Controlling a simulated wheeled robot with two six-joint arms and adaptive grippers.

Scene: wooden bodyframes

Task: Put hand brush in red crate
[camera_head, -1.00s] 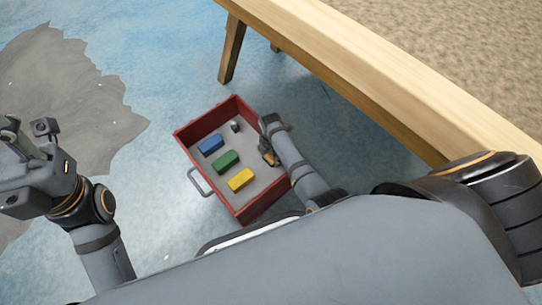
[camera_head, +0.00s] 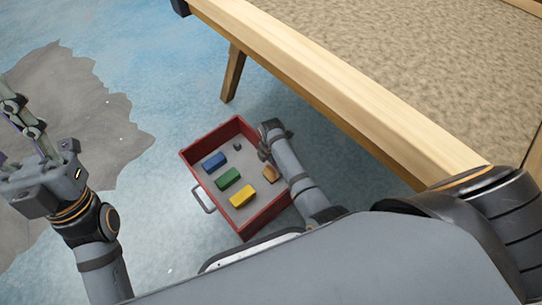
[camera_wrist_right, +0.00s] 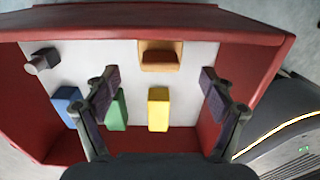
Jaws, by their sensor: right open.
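My right gripper (camera_head: 264,149) is over the crate's right side. In the right wrist view my right gripper (camera_wrist_right: 158,85) is open, with nothing between its fingers. My left gripper (camera_head: 20,115) is at the left edge, away from the crate; its opening is unclear.
The crate also holds a blue block (camera_head: 214,161), a green block (camera_head: 228,179), a yellow block (camera_head: 244,196) and a small dark piece (camera_head: 237,146). A wooden frame (camera_head: 330,95) with a beige top stands to the right, its leg (camera_head: 232,75) near the crate.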

